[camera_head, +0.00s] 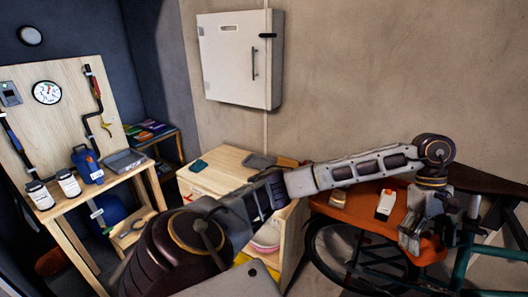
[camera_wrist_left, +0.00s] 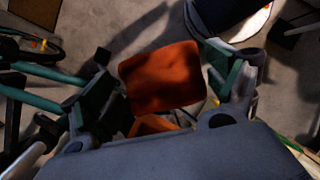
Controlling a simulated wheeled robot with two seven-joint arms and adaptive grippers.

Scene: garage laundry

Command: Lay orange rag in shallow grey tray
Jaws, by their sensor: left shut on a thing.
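My left gripper (camera_head: 411,240) reaches to the right side of the head view, pointing down at the edge of an orange surface. In the left wrist view its two fingers (camera_wrist_left: 165,100) are shut on the orange rag (camera_wrist_left: 162,78), which hangs between and beyond them over the floor. In the head view I cannot separate the rag from the orange surface behind the gripper. A shallow grey tray (camera_head: 125,161) lies on the wooden workbench at the left, far from the gripper. My right gripper is not in view.
The orange surface (camera_head: 360,213) carries a white box (camera_head: 386,203). A teal bicycle (camera_head: 462,262) stands below and right. A wooden cabinet (camera_head: 215,175) holds a dark flat item (camera_head: 258,161). White jars (camera_head: 68,183) and a blue jug (camera_head: 88,165) stand beside the tray.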

